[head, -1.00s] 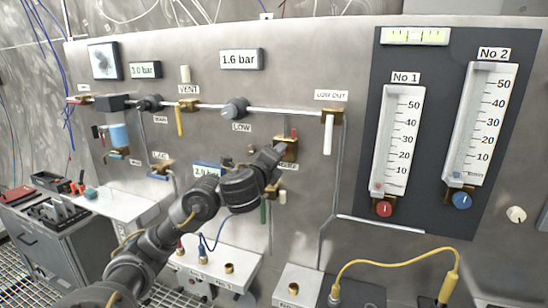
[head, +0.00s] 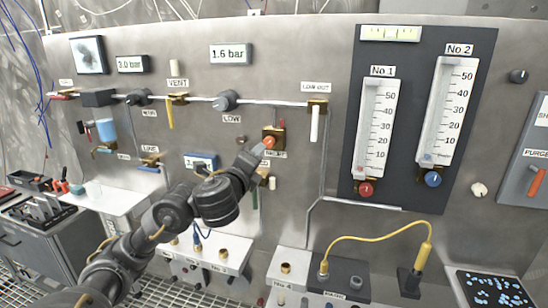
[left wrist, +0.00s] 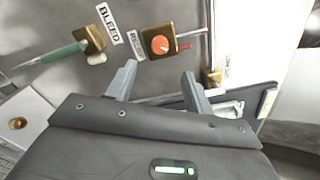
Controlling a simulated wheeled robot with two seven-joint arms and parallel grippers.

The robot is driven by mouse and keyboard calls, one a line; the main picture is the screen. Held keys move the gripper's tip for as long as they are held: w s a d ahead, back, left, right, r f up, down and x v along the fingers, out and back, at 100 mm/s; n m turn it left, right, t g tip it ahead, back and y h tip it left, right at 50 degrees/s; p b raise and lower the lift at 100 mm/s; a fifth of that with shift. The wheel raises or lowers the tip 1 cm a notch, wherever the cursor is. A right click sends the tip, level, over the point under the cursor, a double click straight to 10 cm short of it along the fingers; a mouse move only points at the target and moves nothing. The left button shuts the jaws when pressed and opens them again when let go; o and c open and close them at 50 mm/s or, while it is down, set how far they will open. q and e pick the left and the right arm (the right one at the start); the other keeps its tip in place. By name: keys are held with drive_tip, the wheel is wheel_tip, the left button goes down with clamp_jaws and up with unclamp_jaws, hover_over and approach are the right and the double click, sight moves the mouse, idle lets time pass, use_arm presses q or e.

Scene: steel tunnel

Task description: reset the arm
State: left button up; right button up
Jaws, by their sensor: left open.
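My left arm comes in from the left in the head view. Its gripper (head: 250,160) is at the panel, just below and left of an orange round knob (head: 268,143) on a brass block. In the left wrist view my left gripper (left wrist: 158,84) has its two grey fingers spread apart with nothing between them. The orange knob (left wrist: 159,43) shows beyond the fingertips, apart from them, on its brass block. A green-handled valve (left wrist: 66,52) labelled BLEED is to its left. My right gripper is in neither view.
The steel panel (head: 300,70) carries a pipe with valves. Two flow gauges, No 1 (head: 375,130) and No 2 (head: 447,110), are on the right. A yellow cable (head: 375,238) arches over the lower ledge. A tool cart (head: 40,235) stands at left.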

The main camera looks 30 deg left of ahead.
use_arm(q)
drive_tip(key=s+d+f+n+g+h, duration=0.1)
drive_tip(key=s+d+f+n+g, duration=0.1)
drive_tip(key=f, duration=0.6)
drive_tip(key=s+d+f+n+g+h, duration=0.1)
drive_tip(key=s+d+f+n+g, duration=0.15)
drive_tip(key=f, duration=0.55)
drive_tip(key=s+d+f+n+g+h, duration=0.1)
drive_tip(key=s+d+f+n, duration=0.15)
drive_tip(key=f, duration=0.55)
drive_tip(key=s+d+f+n+g+h, duration=0.1)
drive_tip(key=s+d+f+n+g, duration=0.25)
drive_tip(key=s+f, duration=0.4)
drive_tip(key=s+d+f+n+g+h, duration=0.1)
drive_tip(key=s+d+f+n+g, duration=0.1)
drive_tip(key=s+f+n, duration=0.5)
drive_tip(key=s+d+f+n+g+h, duration=0.1)
drive_tip(key=s+d+f+g, duration=0.2)
drive_tip(key=s+f, duration=0.5)
wheel_tip(320, 180, down, 22)
drive_tip(key=s+g, duration=0.1)
drive_tip(key=s, duration=0.2)
drive_tip(key=s+a+f+g, duration=0.1)
drive_tip(key=s+a+f, duration=0.1)
drive_tip(key=s+f, duration=1.4)
drive_tip(key=shift+s+a+f+m, duration=0.25)
drive_tip(key=shift+a+f+m, duration=0.1)
drive_tip(key=shift+a+f, duration=0.1)
